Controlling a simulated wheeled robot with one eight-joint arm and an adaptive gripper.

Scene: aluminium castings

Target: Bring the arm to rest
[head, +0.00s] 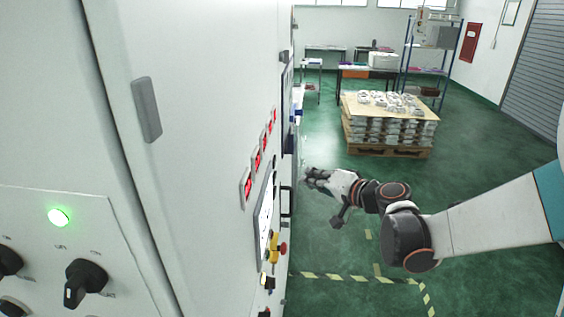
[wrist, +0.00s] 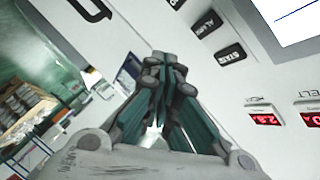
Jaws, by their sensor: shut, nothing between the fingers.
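My gripper (head: 312,177) is at the end of my arm, which reaches in from the right in the head view. It is close to the front of a white control cabinet (head: 200,120). In the wrist view my gripper (wrist: 168,62) shows with its fingertips together and nothing between them. The cabinet face (wrist: 190,25) with labelled buttons fills much of that view behind the fingers. I cannot tell the exact gap between the fingers and the panel.
The cabinet carries red displays (head: 247,186), a screen (head: 264,218), a red knob (head: 283,248) and a black rotary switch (head: 84,281). A pallet of castings (head: 388,130) stands farther back. Green floor (head: 470,180) around my arm is clear, with striped tape (head: 345,278).

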